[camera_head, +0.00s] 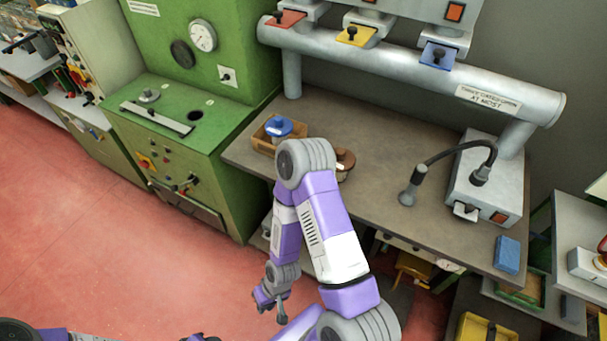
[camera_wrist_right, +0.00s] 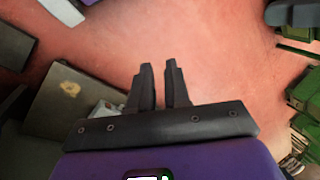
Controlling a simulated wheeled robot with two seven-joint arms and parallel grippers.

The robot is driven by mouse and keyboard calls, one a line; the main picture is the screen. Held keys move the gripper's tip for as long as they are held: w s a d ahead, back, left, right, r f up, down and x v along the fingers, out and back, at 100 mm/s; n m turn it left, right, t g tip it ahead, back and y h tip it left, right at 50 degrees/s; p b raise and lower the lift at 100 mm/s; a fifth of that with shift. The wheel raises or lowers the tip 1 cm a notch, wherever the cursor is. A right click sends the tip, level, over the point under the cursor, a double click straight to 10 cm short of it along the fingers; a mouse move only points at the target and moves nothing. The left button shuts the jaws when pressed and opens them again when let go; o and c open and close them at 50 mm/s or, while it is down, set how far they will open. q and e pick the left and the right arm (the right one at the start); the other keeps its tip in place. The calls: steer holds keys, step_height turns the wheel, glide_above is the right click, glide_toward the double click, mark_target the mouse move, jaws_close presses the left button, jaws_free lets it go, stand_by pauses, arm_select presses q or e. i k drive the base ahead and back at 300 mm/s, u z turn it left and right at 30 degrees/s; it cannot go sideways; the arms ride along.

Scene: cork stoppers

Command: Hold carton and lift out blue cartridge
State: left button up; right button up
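The blue cartridge (camera_head: 278,127), round with a knob on top, sits in a small open tan carton (camera_head: 262,142) at the left end of the grey bench. My right arm's elbow stands in front of the carton's right side and hides part of it. My right gripper (camera_head: 271,303) hangs low over the red floor in front of the bench, well away from the carton. In the right wrist view its two dark fingers (camera_wrist_right: 160,75) stand a little apart with only floor between them.
A brown round object (camera_head: 346,160) is partly hidden behind my right arm. A grey machine (camera_head: 485,180) with a bent black neck stands on the bench's right, near a blue block (camera_head: 507,254). A green machine (camera_head: 180,130) stands left of the bench. A thick pipe (camera_head: 410,70) runs above.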

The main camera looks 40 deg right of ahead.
mark_target(279, 128)
steer(key=u, duration=0.2)
steer(key=k, duration=0.05)
steer(key=z, duration=1.3)
